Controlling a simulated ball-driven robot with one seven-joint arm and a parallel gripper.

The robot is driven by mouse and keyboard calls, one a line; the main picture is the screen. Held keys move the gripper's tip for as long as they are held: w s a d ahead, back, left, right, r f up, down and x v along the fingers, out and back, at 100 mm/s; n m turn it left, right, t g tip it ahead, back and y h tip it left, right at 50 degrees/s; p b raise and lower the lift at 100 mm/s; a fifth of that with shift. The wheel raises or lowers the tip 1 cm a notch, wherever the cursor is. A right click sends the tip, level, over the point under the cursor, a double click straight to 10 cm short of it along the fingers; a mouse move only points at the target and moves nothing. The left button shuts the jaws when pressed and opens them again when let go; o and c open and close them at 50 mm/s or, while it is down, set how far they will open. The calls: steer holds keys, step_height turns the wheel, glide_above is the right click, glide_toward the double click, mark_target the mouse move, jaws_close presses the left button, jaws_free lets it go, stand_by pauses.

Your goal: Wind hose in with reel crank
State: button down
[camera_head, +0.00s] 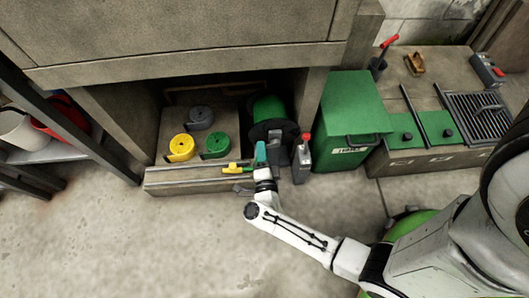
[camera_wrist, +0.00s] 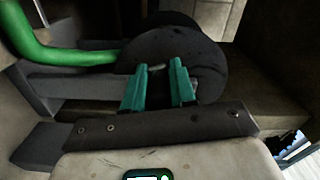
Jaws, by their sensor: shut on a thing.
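The hose reel stands in the low recess under the concrete block, with a dark round flange (camera_head: 273,131) and green hose (camera_head: 268,107) behind it. In the wrist view the dark flange (camera_wrist: 195,60) fills the middle, and green hose (camera_wrist: 65,52) runs off to the left. My gripper (camera_head: 260,152) is in front of the reel. Its teal fingers (camera_wrist: 160,88) are shut on a small grey piece, seemingly the crank handle (camera_wrist: 156,68), in front of the flange. The fingers hide most of the crank. A yellow nozzle (camera_head: 235,168) lies on the ledge left of my gripper.
Yellow (camera_head: 181,147), green (camera_head: 216,145) and grey (camera_head: 200,118) rolls sit left of the reel. A grey red-topped lever (camera_head: 303,157) and a green bin (camera_head: 351,120) stand close on the right. The floor (camera_head: 150,240) in front is clear.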

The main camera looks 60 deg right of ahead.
steer(key=shift+r+m, duration=0.3)
steer(key=shift+m, duration=0.75)
steer(key=shift+r+m, duration=0.3)
steer(key=shift+m, duration=0.75)
steer(key=c, duration=1.2)
jaws_free()
steer(key=shift+c, duration=0.2)
steer(key=o, duration=0.3)
steer(key=shift+w+r, duration=0.1)
steer(key=shift+r, duration=0.05)
steer(key=shift+a, duration=0.1)
steer(key=p+v, duration=0.2)
steer(key=v, duration=0.8)
steer(key=shift+s+a, duration=0.25)
steer(key=shift+s, duration=0.05)
